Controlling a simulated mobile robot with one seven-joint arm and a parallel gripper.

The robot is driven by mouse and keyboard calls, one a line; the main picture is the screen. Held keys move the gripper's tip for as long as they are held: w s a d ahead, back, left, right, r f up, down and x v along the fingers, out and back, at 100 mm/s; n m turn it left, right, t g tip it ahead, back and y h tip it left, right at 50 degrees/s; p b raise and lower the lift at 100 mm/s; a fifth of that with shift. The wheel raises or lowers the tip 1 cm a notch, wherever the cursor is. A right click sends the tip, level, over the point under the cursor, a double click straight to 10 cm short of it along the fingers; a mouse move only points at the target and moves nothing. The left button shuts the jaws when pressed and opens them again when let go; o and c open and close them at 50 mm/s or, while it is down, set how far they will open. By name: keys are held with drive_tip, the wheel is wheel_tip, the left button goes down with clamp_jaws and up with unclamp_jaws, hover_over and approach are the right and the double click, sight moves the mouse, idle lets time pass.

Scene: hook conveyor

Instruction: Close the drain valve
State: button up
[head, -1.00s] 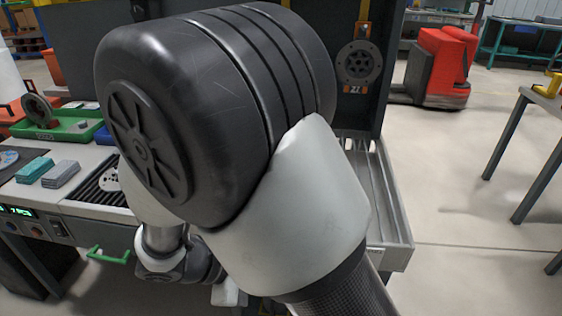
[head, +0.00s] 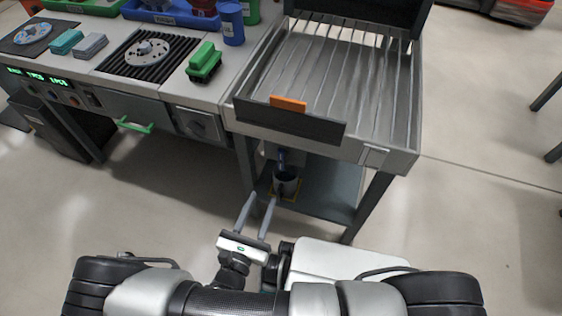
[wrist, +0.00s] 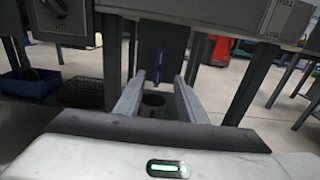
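A blue valve lever (head: 282,157) hangs under the front of the slatted metal tray, above a grey cup (head: 286,181). In the wrist view the lever (wrist: 159,63) points straight down between my fingers, farther off, with the cup (wrist: 154,100) below it. The valve body is mostly hidden in shade. My gripper (head: 262,197) is open and empty, at the front of the lower shelf, to the left of and short of the lever. Its two fingers also show in the wrist view (wrist: 159,76), apart from the lever.
The slatted tray (head: 410,135) stands above a lower shelf (head: 325,195) between table legs. A dark plate with an orange tab (head: 288,103) sits on its front. Floor in front is clear.

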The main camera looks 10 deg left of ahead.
sight(281, 157)
drive_tip(key=w, duration=0.5)
drive_tip(key=w+d+b, duration=0.1)
drive_tip(key=w, duration=0.4)
drive_tip(key=w+b, duration=0.1)
drive_tip(key=w, duration=0.4)
drive_tip(key=shift+d, duration=0.15)
drive_tip(key=shift+s, duration=0.1)
clamp_jaws()
